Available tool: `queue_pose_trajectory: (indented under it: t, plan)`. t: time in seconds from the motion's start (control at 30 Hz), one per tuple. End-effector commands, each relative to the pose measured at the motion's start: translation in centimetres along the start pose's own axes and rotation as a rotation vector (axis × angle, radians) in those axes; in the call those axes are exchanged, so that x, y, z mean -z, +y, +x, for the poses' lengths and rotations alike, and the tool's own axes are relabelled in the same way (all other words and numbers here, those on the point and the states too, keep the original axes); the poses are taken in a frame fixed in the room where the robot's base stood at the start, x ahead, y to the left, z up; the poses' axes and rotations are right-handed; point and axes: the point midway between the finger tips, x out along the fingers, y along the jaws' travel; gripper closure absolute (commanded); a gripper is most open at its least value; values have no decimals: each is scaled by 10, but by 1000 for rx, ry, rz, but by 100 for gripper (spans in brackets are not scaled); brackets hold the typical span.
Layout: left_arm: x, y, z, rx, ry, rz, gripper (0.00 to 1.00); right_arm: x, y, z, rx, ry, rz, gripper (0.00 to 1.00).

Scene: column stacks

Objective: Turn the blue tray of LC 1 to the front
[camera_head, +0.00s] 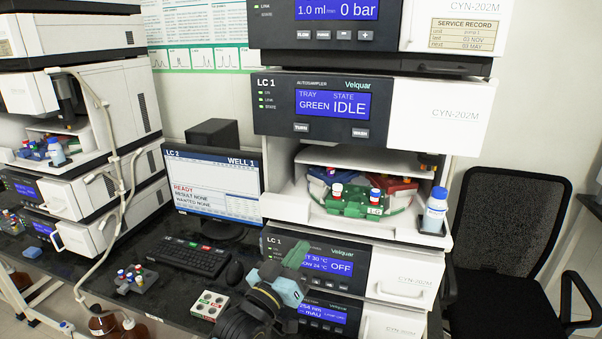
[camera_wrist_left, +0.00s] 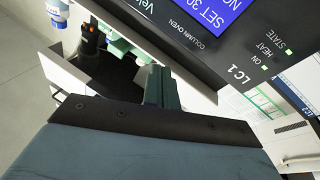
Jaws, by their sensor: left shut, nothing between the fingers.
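The LC 1 autosampler (camera_head: 320,105) has a screen reading tray GREEN, state IDLE. Below the screen are the TURN button (camera_head: 301,127) and the WASH button (camera_head: 360,132). In its open bay, the green tray (camera_head: 350,207) faces front with several capped vials. The blue tray (camera_head: 322,175) is behind it on the left, partly hidden. The red tray (camera_head: 397,184) is behind on the right. My left gripper (camera_head: 297,254) is shut and empty, in front of the LC 1 column oven, below the bay and the buttons. Its fingers (camera_wrist_left: 160,88) also show in the left wrist view.
The LC 1 column oven (camera_head: 370,265) is directly behind my gripper. A monitor (camera_head: 212,185), keyboard (camera_head: 188,257) and small vial rack (camera_head: 135,280) are to the left. A black chair (camera_head: 505,240) is at right.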

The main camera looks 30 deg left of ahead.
Motion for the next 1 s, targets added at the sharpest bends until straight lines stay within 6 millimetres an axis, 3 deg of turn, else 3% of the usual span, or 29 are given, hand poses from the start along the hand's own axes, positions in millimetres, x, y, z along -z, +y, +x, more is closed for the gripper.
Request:
queue_pose_trajectory:
  t: [0.03,0.2,0.3,0.4,0.6,1.0]
  plan:
    - [41,11,6,-25,76,-11,100,0,0,-7,0,0,0,64]
    - [144,42,4,-106,283,-46,100,2,0,-17,0,0,0,64]
    - [188,57,-3,-148,375,-61,100,2,0,-21,0,0,1,64]
    - [218,67,-11,-178,437,-70,100,2,0,-23,0,0,1,64]
    - [238,74,-18,-201,482,-78,100,3,0,-24,0,1,1,64]
    - [236,73,-14,-202,482,-77,100,4,-2,-23,3,3,1,64]
